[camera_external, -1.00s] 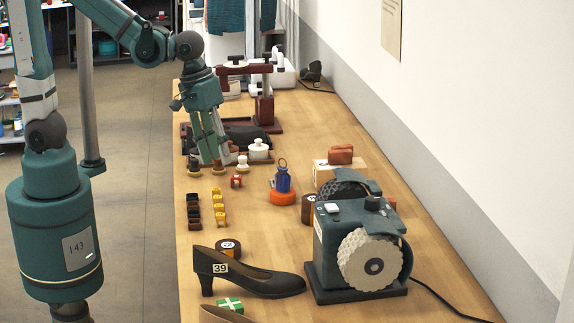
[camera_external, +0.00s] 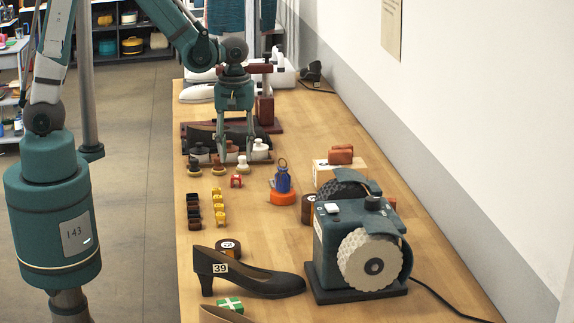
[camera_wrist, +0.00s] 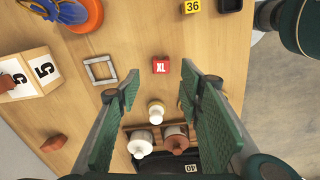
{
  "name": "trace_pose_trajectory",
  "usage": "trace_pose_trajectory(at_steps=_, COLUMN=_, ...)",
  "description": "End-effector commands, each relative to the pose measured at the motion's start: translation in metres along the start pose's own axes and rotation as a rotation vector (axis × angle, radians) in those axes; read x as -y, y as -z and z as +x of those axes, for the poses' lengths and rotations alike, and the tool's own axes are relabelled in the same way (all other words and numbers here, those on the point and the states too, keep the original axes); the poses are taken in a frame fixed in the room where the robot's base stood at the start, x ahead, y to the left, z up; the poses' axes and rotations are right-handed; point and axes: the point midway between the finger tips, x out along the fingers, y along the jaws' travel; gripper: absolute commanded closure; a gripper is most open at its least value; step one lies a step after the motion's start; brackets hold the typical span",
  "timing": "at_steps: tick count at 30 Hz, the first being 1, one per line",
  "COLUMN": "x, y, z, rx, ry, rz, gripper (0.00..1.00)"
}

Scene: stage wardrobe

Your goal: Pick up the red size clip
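The red size clip (camera_external: 236,181) is a small block on the wooden table, in front of the rack of bottles in the external view. In the wrist view the red clip (camera_wrist: 161,65) shows a white "XL" label, just beyond and between my fingertips. My gripper (camera_external: 236,157) points down over the bottle rack, behind the clip. Its fingers are spread apart in the wrist view (camera_wrist: 161,72) with nothing between the tips. The clip is fully visible and not touched.
White and brown bottles (camera_external: 260,148) and brush knobs (camera_external: 218,167) stand close to my fingers. A grinder (camera_external: 345,245) and black shoe (camera_external: 240,275) are nearer the camera.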

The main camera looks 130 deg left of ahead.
Motion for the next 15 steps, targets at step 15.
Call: trace_pose_trajectory(at_steps=15, x=0.0004, y=0.0038, z=0.0043, rx=0.001, ry=0.005, rz=-0.017, gripper=0.63)
